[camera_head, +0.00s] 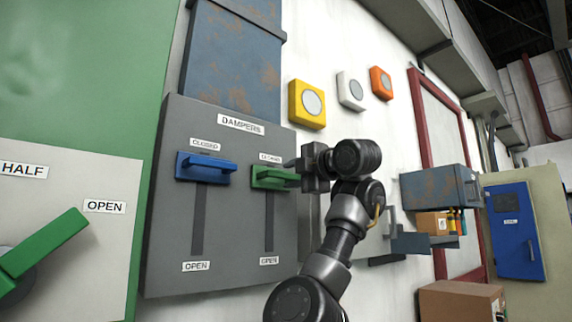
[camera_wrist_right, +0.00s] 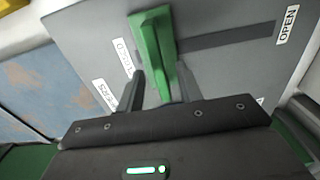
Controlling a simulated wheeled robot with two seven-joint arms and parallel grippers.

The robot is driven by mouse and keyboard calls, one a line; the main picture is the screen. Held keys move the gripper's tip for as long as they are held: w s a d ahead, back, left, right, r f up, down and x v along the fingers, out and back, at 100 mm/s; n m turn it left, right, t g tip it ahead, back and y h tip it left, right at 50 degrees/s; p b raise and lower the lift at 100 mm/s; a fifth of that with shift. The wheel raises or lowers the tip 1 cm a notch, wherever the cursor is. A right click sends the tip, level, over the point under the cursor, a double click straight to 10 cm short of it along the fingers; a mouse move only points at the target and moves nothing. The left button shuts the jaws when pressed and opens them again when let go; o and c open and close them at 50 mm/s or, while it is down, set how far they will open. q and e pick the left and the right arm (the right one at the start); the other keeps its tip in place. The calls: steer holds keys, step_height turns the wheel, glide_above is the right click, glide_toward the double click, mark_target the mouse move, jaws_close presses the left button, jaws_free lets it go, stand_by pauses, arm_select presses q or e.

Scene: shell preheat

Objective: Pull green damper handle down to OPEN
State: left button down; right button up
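The green damper handle (camera_head: 274,177) sits at the top of its slot on the grey DAMPERS panel (camera_head: 225,210), just under the CLOSED label. The OPEN label (camera_head: 269,261) is at the bottom of that slot. My right gripper (camera_head: 297,174) is at the right end of the handle. In the right wrist view the green handle (camera_wrist_right: 158,55) stands between the two fingers of my right gripper (camera_wrist_right: 161,80), which are spread to either side of it with narrow gaps. The fingertips are partly hidden in the head view. My left gripper is not in view.
The blue damper handle (camera_head: 204,166) sits at the top of the left slot. A large green lever (camera_head: 45,245) is at far left. Yellow, white and orange wall boxes are above. A rusty metal box (camera_head: 435,187) and a cardboard box (camera_head: 460,300) are to the right.

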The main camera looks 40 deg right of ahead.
steer(key=shift+w+p, duration=0.45)
steer(key=shift+w, duration=0.6)
steer(key=shift+r, duration=0.1)
jaws_close()
